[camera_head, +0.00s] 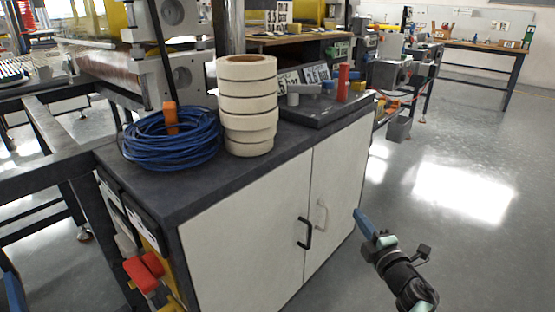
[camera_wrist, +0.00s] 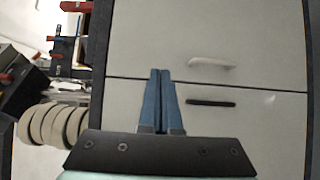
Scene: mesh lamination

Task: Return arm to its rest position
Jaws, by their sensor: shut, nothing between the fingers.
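My gripper (camera_head: 361,217) is at the lower right of the head view, in front of the white cabinet (camera_head: 250,235) near its right door. Its blue fingers are together and hold nothing. In the wrist view my gripper (camera_wrist: 158,73) points at the cabinet doors (camera_wrist: 260,50), which appear turned sideways. A black handle (camera_head: 305,233) and a pale handle (camera_head: 321,216) are on the doors; the fingers are beside the black handle (camera_wrist: 210,102) in the wrist picture. I cannot tell the gap between fingertips and doors.
On the dark cabinet top stand a stack of tape rolls (camera_head: 248,105) and a coil of blue cable (camera_head: 172,140). A dark tray (camera_head: 325,108) with tools sits behind. A red-handled tool (camera_head: 145,271) hangs at the left side. Open grey floor (camera_head: 465,190) lies to the right.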

